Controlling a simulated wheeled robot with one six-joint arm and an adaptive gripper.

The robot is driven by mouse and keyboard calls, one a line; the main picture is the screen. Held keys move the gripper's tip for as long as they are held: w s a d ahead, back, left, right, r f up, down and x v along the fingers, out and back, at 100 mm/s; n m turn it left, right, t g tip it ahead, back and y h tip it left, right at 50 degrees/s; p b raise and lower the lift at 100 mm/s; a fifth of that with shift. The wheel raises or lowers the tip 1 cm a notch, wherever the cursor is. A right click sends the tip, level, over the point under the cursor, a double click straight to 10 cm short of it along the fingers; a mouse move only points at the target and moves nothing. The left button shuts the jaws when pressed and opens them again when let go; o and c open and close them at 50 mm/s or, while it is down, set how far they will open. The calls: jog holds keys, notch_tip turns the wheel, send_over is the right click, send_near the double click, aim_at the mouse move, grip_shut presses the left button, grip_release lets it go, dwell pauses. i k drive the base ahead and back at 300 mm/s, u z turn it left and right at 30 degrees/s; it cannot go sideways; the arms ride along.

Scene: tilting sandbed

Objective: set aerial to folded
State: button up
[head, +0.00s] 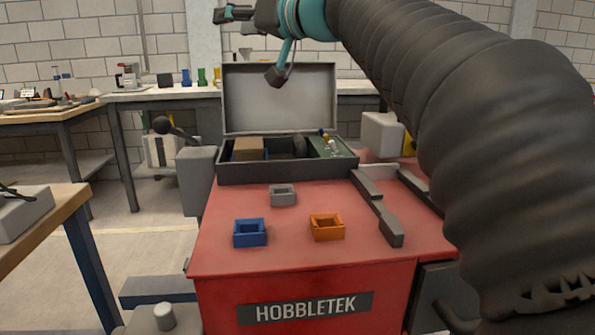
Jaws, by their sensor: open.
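I cannot pick out a part that is clearly the aerial. A grey hinged-looking bar (379,208) lies along the right side of the red top, with a block at its near end. A dark lever with a ball end (168,126) leans up and left from a grey box at the left side. I cannot tell whether either one is the aerial. My gripper (248,46) is at the top middle, above and in front of the raised case lid. Its fingers are spread wide and empty, touching nothing that I can see. My arm hides the right part of the view.
The red HOBBLETEK top (285,258) carries a blue tray (250,241), an orange tray (327,237) and a grey tray (283,203). Behind them an open dark case (245,174) holds a brown block and small parts. Benches (45,232) stand left and behind.

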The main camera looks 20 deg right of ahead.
aim_at(162, 125)
jog(key=u, duration=0.05)
jog(key=k, duration=0.9)
